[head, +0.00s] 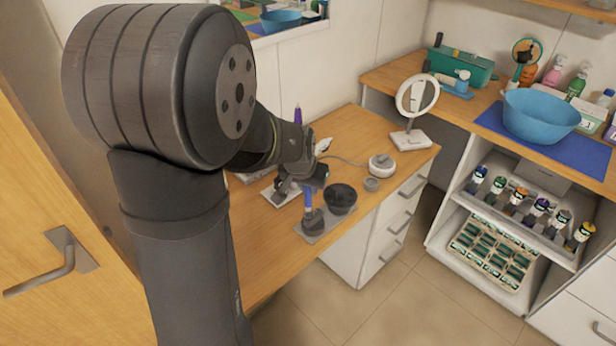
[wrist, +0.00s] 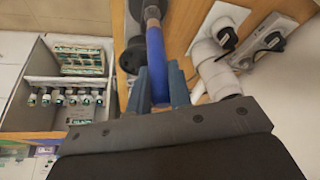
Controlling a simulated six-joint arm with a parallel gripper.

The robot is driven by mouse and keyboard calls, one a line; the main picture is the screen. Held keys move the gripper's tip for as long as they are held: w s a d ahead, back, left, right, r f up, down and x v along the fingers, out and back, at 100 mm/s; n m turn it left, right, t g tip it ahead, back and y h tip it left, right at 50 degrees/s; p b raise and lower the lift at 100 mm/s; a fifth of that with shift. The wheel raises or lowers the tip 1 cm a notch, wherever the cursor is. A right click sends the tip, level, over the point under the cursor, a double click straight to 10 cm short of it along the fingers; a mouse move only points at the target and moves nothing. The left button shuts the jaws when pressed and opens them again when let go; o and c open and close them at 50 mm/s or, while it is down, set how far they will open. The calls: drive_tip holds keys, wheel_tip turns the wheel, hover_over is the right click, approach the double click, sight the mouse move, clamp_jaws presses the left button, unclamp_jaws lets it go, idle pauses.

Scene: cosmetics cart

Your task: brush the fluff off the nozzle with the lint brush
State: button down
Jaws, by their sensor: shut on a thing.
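My gripper (head: 305,182) is over the wooden counter. In the wrist view its two blue-grey fingers (wrist: 160,88) are closed around a blue handle (wrist: 155,48), which I take to be the lint brush. In the head view the blue handle (head: 308,196) points down to a dark head (head: 313,221) at a grey tray; I cannot tell whether the head touches the tray. A white, rounded part (wrist: 208,58) lies just right of the fingers in the wrist view; it may belong to the nozzle, but I cannot be sure. No fluff can be made out.
A black bowl (head: 340,197) stands right beside the brush, by the grey tray (head: 325,233). A round white device (head: 381,166), a small grey cup (head: 372,184) and a ring mirror (head: 416,96) stand farther right. A power strip (wrist: 270,42) lies at the wrist view's upper right. The near counter is clear.

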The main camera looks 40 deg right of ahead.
drive_tip(key=d, duration=0.6)
drive_tip(key=shift+a+f, duration=0.1)
drive_tip(key=shift+a, duration=2.95)
drive_tip(key=shift+r, duration=4.05)
